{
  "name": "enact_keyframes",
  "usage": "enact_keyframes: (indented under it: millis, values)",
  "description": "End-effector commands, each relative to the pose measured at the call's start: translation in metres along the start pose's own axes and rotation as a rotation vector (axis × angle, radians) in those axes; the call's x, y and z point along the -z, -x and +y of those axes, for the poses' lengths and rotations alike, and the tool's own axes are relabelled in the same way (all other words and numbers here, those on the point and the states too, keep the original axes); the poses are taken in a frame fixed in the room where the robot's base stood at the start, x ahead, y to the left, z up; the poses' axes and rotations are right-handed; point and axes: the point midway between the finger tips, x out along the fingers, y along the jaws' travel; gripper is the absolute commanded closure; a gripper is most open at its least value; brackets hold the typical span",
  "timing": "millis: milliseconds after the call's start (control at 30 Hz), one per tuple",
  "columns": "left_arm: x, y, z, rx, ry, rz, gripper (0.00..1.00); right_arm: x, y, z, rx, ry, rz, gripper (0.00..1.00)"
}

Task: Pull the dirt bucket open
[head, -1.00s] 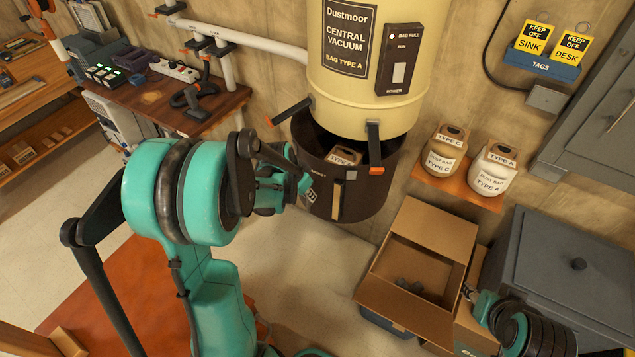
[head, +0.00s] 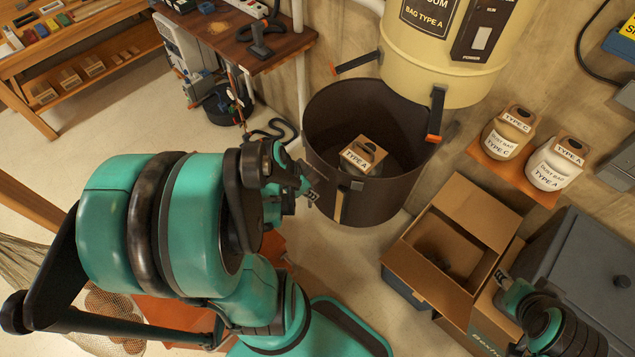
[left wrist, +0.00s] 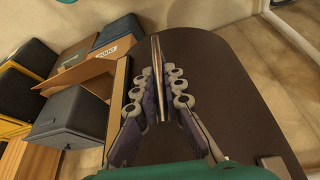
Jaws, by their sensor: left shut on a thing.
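The dirt bucket (head: 385,202) is a dark brown open drum in the head view. It stands out in front of the cream central vacuum (head: 440,60), with much of its mouth uncovered. A brown dust bag marked Type A (head: 363,155) shows inside it. My left gripper (head: 307,188) is at the bucket's near left side. In the left wrist view my left gripper (left wrist: 161,88) is shut on the bucket's metal handle (left wrist: 157,75), one finger on each side. The bucket wall (left wrist: 215,80) fills the space behind. My right gripper (head: 502,280) is at the lower right, apart from the bucket; its jaws are unclear.
An open cardboard box (head: 450,240) stands right of the bucket, beside a grey lidded bin (head: 590,260). Dust bags (head: 508,132) sit on a small wall shelf. A workbench (head: 235,50) is at the back left. Some bare floor (head: 340,250) lies in front of the bucket.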

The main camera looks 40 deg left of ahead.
Motion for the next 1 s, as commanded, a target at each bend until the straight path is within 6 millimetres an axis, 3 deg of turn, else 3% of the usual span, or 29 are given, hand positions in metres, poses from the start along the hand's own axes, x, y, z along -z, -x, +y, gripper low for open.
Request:
enact_keyframes:
  millis: [433, 500, 533, 1000]
  values:
    - [-0.0033, 0.0014, 0.0009, -0.001, 0.0, 0.0, 1.0, 0.0002, 0.0002, 0.0, 0.0, 0.0, 0.0, 0.6]
    - [-0.0033, 0.0014, 0.0009, -0.001, 0.0, 0.0, 0.75, 0.0002, 0.0002, 0.0, 0.0, 0.0, 0.0, 0.6]
    - [-0.0032, 0.0014, 0.0008, -0.001, 0.0, 0.0, 0.69, 0.0002, 0.0002, 0.0, 0.0, 0.0, 0.0, 0.6]
    - [-0.0031, 0.0097, 0.0004, 0.0, 0.001, 0.0, 0.69, 0.0002, 0.0002, 0.0, 0.0, 0.0, 0.0, 0.6]
